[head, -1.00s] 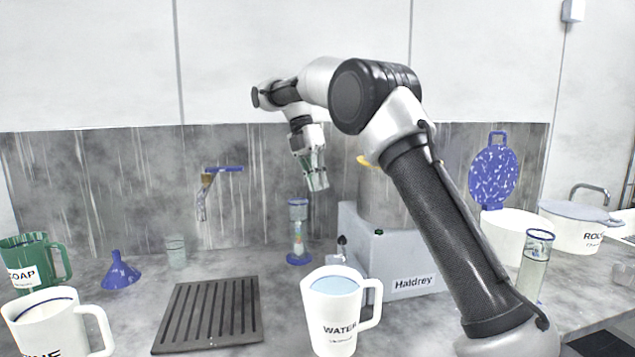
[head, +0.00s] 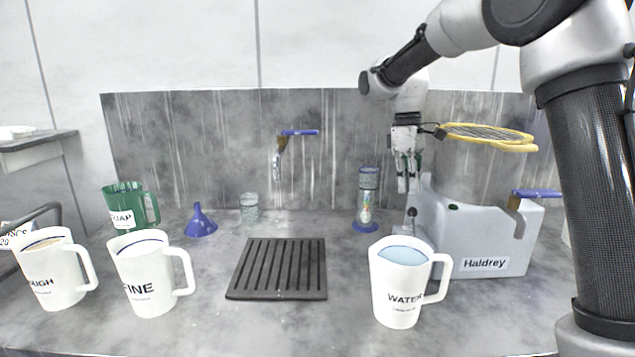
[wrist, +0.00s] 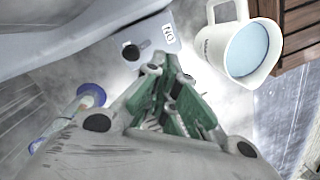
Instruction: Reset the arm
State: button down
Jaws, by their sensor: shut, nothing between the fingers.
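My gripper (head: 407,180) hangs fingers-down above the back of the counter, between the blue-based glass cylinder (head: 367,200) and the Haldrey machine (head: 480,245). It is shut and empty. In the wrist view the green-padded fingers (wrist: 180,110) are together with nothing between them. The machine's light body fills the upper left there, and the white WATER jug (wrist: 247,48) shows at the upper right. In the head view the WATER jug (head: 398,290) stands upright in front of the machine, below my gripper and nearer.
A slatted drain (head: 278,268) lies mid-counter under a blue-handled tap (head: 285,145). FINE (head: 145,275) and ROUGH (head: 52,270) jugs, a green SOAP jug (head: 128,207), a blue funnel (head: 200,222) and a beaker (head: 249,208) stand left.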

jog(key=s+d+m+t, duration=0.3)
jog(key=s+d+m, duration=0.2)
jog(key=s, duration=1)
jog(key=s+d+r+m+t+y, duration=0.1)
jog(key=s+d+m+t, duration=0.2)
jog(key=s, duration=1.2)
jog(key=d+m, duration=0.2)
jog(key=d, duration=0.3)
jog(key=shift+s+d+r, duration=0.15)
jog(key=shift+d+r, duration=0.15)
jog(key=shift+d, duration=0.05)
